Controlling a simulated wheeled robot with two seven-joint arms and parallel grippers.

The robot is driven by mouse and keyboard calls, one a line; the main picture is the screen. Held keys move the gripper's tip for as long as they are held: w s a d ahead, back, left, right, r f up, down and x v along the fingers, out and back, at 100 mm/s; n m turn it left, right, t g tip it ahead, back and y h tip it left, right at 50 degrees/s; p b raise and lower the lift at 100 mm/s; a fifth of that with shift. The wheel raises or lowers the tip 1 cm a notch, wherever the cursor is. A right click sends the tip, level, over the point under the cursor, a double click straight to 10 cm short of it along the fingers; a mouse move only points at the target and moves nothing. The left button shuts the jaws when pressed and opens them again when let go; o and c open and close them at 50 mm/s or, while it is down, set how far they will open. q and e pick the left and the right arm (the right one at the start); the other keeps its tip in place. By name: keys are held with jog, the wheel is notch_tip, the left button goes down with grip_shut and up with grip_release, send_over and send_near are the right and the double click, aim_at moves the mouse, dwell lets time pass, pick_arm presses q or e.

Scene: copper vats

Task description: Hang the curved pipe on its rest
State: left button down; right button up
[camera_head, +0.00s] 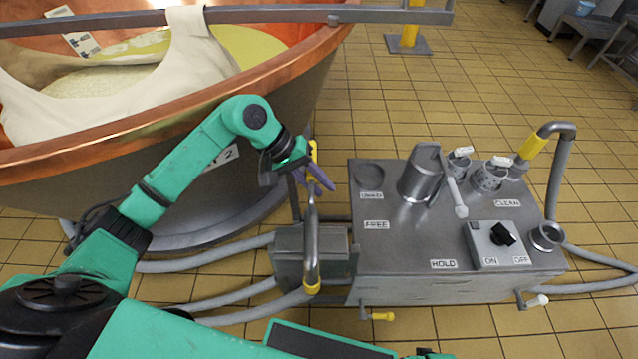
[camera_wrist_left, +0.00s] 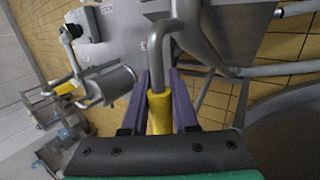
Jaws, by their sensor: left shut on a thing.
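The curved pipe (camera_head: 311,235) is grey metal with a yellow grip. My left gripper (camera_head: 318,178) is shut on it at the upper end, in front of the copper vat. In the left wrist view, the purple fingers of my left gripper (camera_wrist_left: 160,105) stand on either side of the yellow grip, and the bent grey part of the curved pipe (camera_wrist_left: 157,48) runs on beyond them. The pipe's lower end, with a yellow ring, shows over a small metal box (camera_head: 298,242). I cannot tell whether it touches the box, or which part is its rest. My right gripper is not in view.
A metal bench (camera_head: 410,225) with a tilted metal cup (camera_head: 420,175), two small pots, a switch box (camera_head: 497,243) and labels stands right of the pipe. Another bent pipe with a yellow sleeve (camera_head: 532,147) rises at its right. The copper vat (camera_head: 270,85) fills the upper left. Hoses lie on the floor.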

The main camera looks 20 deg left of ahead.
pick_arm(q)
jog(key=shift+f, duration=0.1)
jog(key=c, duration=0.6)
grip_release()
jog(key=shift+f, duration=0.1)
jog(key=v, duration=1.4)
jog(key=shift+a+r, duration=0.2)
jog(key=shift+r, duration=0.1)
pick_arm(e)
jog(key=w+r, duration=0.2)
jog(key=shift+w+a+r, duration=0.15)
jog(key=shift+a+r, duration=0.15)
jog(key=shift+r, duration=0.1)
